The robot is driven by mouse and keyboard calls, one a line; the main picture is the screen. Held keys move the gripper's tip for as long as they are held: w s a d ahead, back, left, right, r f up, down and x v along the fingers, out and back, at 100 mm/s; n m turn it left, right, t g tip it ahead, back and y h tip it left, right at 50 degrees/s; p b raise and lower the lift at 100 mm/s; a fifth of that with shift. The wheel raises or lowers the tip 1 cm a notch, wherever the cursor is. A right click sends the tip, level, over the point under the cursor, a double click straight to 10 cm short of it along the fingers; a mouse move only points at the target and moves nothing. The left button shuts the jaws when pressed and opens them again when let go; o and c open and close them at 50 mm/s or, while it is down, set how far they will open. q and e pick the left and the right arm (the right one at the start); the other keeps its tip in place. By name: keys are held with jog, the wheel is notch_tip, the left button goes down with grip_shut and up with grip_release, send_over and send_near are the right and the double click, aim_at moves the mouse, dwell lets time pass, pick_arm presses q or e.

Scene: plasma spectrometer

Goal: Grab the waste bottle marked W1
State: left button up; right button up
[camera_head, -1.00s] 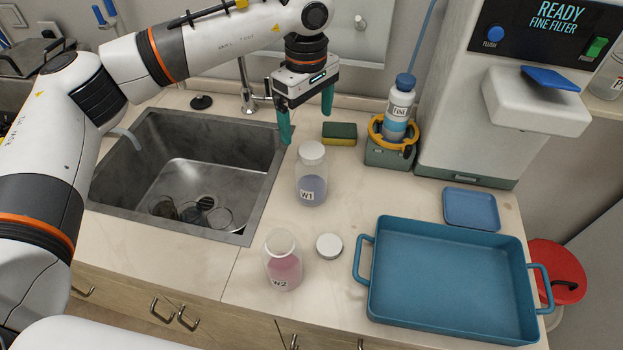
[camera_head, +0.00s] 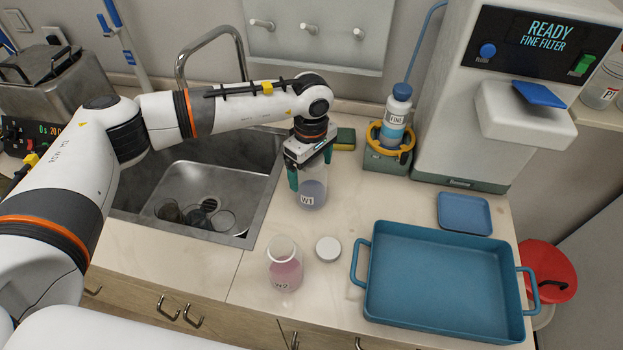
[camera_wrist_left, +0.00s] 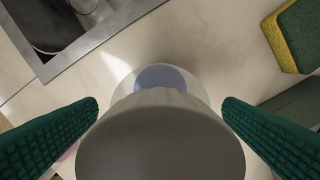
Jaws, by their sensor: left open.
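The waste bottle W1 (camera_head: 312,194) stands upright on the counter right of the sink, with bluish contents and its label facing the front. In the left wrist view its pale cap (camera_wrist_left: 160,140) fills the lower middle. My left gripper (camera_head: 311,170) is open over the top of W1, with its green fingers on either side of the cap. In the wrist view gaps show between the cap and both fingers. My right gripper is not in view.
Bottle W2 (camera_head: 285,268), with pink contents and no cap, stands in front of W1 beside a loose white cap (camera_head: 328,249). A sponge (camera_head: 345,138) lies behind. The sink (camera_head: 265,205) is left, a blue tray (camera_head: 445,322) right. The FINE bottle (camera_head: 396,115) stands in a holder.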

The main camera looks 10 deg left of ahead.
pick_arm(q)
jog(key=shift+f, duration=0.3)
jog(key=c, duration=1.5)
